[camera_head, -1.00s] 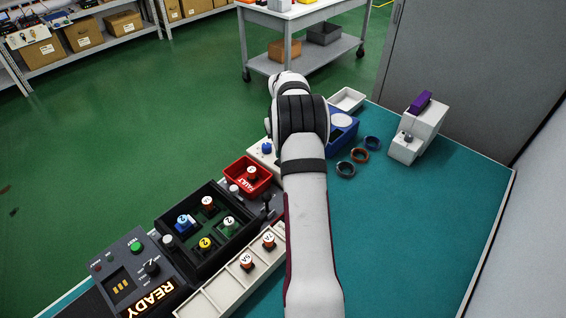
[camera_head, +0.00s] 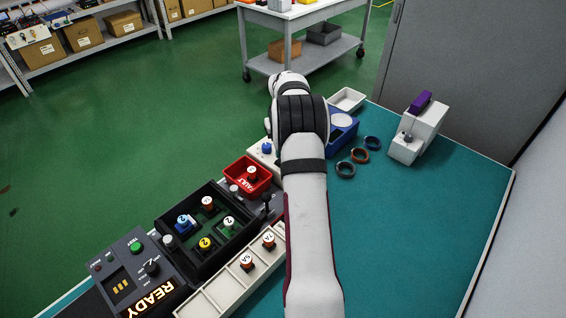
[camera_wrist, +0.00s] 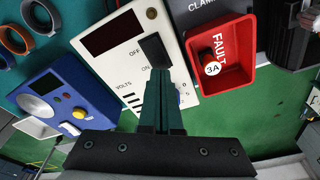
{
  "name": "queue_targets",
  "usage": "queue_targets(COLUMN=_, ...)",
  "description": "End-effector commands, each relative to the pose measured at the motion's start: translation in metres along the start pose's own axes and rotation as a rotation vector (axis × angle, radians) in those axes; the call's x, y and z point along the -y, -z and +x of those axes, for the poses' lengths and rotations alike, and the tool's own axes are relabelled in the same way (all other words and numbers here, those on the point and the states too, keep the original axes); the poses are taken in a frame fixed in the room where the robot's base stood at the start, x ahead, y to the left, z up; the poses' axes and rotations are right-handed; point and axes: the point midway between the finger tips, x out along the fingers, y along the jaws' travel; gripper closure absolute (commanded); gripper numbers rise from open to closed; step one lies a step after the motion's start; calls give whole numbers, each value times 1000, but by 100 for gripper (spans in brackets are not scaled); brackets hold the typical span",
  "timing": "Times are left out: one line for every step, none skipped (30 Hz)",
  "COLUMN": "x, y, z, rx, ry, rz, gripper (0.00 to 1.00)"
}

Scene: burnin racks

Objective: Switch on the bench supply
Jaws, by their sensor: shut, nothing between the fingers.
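The bench supply (camera_wrist: 118,58) is a cream-white box with a dark display, the labels OFF, ON and VOLTS, and a blue knob. In the wrist view a black switch (camera_wrist: 152,47) sits beside OFF and ON. My gripper (camera_wrist: 155,73) is shut and empty, its fingertips at the ON end of the switch. The fingers hide that end, so I cannot tell contact or switch position. They also partly cover the blue knob. In the head view the supply (camera_head: 258,155) is largely hidden behind my arm, and my gripper is out of sight.
A red FAULT tray (camera_wrist: 236,75) holding a 3A piece lies right of the supply. A blue device (camera_wrist: 62,98) with a yellow button stands left, near several rings. A dark rack (camera_head: 179,256) and a READY panel (camera_head: 118,262) stand nearer. The teal bench at right has free room.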

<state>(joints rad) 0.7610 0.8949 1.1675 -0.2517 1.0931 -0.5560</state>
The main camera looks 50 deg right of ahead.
Motion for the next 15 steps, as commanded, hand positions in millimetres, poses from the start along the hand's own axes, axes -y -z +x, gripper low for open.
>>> queue_targets(x=0, y=0, z=0, rx=0, ry=0, rz=0, gripper=100)
queue_targets(x=0, y=0, z=1, rx=0, ry=0, rz=0, gripper=100)
queue_targets(x=0, y=0, z=1, rx=0, ry=0, rz=0, gripper=100)
queue_targets(x=0, y=0, z=2, rx=1, ry=0, rz=0, gripper=100)
queue_targets(x=0, y=0, z=2, rx=1, ry=0, rz=0, gripper=100)
queue_targets(x=0, y=-1, z=3, rx=1, ry=0, rz=0, gripper=100)
queue_targets(x=0, y=-1, z=4, rx=1, ry=0, rz=0, gripper=100)
queue_targets(x=0, y=-1, z=4, rx=1, ry=0, rz=0, gripper=100)
queue_targets(x=0, y=-1, z=5, rx=1, ry=1, rz=0, gripper=100)
queue_targets(x=0, y=-1, z=5, rx=1, ry=1, rz=0, gripper=100)
queue_targets(x=0, y=-1, z=6, rx=1, ry=1, rz=0, gripper=100)
queue_targets(x=0, y=-1, z=6, rx=1, ry=1, rz=0, gripper=100)
queue_targets(x=0, y=-1, z=7, rx=1, ry=1, rz=0, gripper=100)
queue_targets(x=0, y=-1, z=7, rx=1, ry=1, rz=0, gripper=100)
queue_targets(x=0, y=-1, z=8, rx=1, ry=1, rz=0, gripper=100)
